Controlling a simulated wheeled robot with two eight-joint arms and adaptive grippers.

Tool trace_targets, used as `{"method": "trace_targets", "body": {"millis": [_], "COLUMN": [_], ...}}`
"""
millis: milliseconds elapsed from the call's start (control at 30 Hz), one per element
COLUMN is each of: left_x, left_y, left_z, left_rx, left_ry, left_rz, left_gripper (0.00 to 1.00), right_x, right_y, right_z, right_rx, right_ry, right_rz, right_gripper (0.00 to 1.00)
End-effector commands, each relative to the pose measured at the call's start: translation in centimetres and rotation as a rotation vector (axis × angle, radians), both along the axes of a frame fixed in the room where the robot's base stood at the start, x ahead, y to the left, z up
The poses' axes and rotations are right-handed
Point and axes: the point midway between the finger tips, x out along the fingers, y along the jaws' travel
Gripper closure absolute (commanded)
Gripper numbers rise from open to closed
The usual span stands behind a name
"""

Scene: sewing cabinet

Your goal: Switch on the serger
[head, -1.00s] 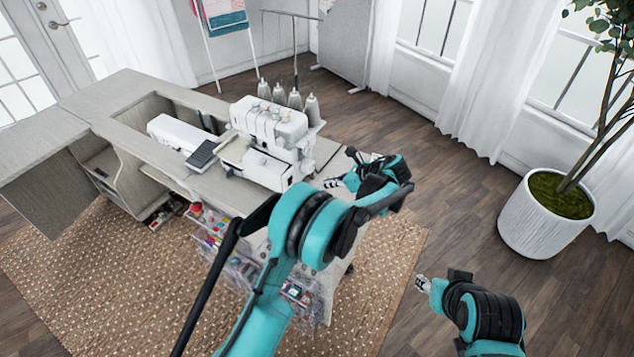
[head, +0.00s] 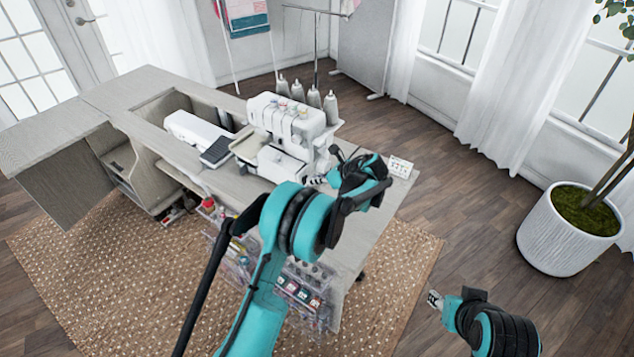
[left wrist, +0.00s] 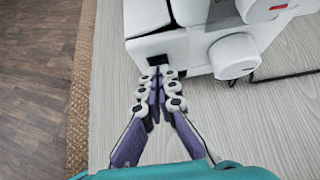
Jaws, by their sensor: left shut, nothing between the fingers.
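The white serger (head: 290,120) stands on the cabinet top, with thread cones behind it. My left gripper (head: 316,181) is at the serger's lower right side in the head view. In the left wrist view, the lower side of the serger (left wrist: 160,47) fills the top, with a round white knob (left wrist: 233,56) to the right. A small dark patch (left wrist: 158,60), perhaps the switch, lies just beyond my left fingertips (left wrist: 163,75). The fingers are shut and empty; I cannot tell whether they touch the housing. My right gripper (head: 434,299) is low at the right, far from the serger.
A white sewing machine (head: 198,131) and a dark pedal-like block (head: 217,151) are left of the serger. A potted plant (head: 568,225) stands right.

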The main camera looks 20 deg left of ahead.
Motion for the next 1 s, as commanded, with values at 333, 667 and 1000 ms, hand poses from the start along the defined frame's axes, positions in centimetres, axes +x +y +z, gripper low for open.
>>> {"method": "trace_targets", "body": {"millis": [333, 667, 1000], "left_x": [0.3, 0.3, 0.3], "left_y": [0.8, 0.8, 0.8], "left_z": [0.5, 0.7, 2.0], "left_rx": [-0.079, -0.077, -0.077], "left_ry": [0.029, 0.028, 0.028], "left_rz": [0.0, 0.0, 0.0], "left_gripper": [1.0, 1.0, 1.0], "right_x": [0.0, 0.0, 0.0], "right_y": [0.0, 0.0, 0.0], "right_z": [1.3, 1.4, 2.1], "right_rx": [0.0, 0.0, 0.0], "right_ry": [0.0, 0.0, 0.0], "right_rz": [0.0, 0.0, 0.0], "right_gripper": [0.6, 0.6, 0.6]}}
